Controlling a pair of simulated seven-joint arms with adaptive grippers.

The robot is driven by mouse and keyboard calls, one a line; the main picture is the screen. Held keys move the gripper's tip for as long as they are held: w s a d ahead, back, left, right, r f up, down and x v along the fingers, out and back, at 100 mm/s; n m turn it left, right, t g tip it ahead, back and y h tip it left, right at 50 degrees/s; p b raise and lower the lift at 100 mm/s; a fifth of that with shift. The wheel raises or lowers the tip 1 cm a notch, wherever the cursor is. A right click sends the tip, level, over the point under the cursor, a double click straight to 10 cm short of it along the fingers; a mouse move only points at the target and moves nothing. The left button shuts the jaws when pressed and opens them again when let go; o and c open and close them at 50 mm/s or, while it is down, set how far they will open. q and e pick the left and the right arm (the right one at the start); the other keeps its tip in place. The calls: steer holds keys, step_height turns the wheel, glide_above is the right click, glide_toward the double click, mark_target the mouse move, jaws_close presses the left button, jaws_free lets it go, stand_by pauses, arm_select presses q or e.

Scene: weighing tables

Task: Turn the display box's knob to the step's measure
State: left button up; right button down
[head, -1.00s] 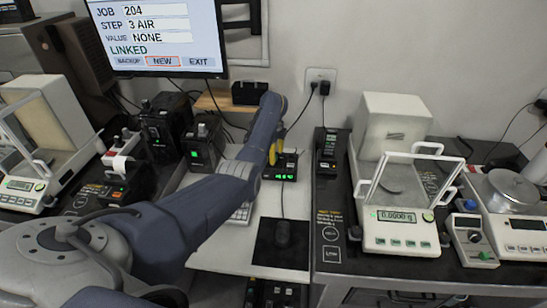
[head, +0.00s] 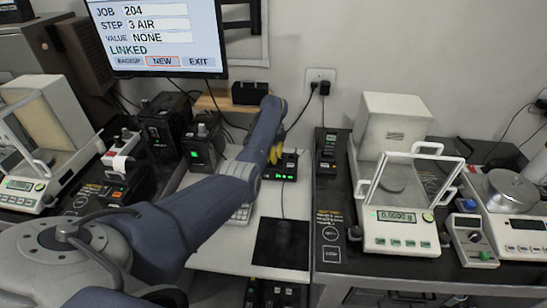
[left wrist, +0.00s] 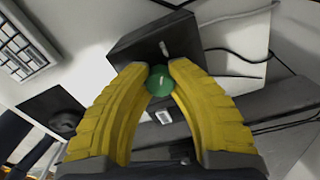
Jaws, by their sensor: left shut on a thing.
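The display box (head: 290,168) is a small black box with green lit digits on the white desk, in the middle of the head view; the digits are too small to read surely. Its top also shows in the left wrist view (left wrist: 140,45). My left gripper (head: 274,155) has yellow fingers and reaches over the box. In the left wrist view the fingertips (left wrist: 159,72) are shut on a round green knob (left wrist: 159,84) with a pale mark. The monitor (head: 155,35) reads JOB 204, STEP 3 AIR, VALUE NONE, LINKED. My right gripper is not in view.
A mouse on a black pad (head: 282,243) lies in front of the box. A keyboard (head: 241,213) is partly hidden by my left arm. A balance (head: 400,238) reading 0.0000 g stands on the right table. Black devices (head: 202,148) stand to the left.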

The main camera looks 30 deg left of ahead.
arm_select(q)
jaws_close()
steer(key=m, duration=0.7)
steer(key=shift+a+r+m, duration=0.1)
steer(key=shift+m, duration=0.3)
steer(key=m, duration=0.3)
steer(key=shift+w+m, duration=0.1)
steer(key=shift+m, duration=0.2)
steer(key=m, duration=0.3)
steer(key=shift+m, duration=0.3)
steer(key=m, duration=0.4)
steer(key=shift+r+m, duration=0.1)
steer(key=shift+m, duration=0.2)
steer(key=m, duration=0.4)
steer(key=shift+w, duration=0.1)
steer(key=shift+m, duration=0.3)
steer(key=shift+r, duration=0.1)
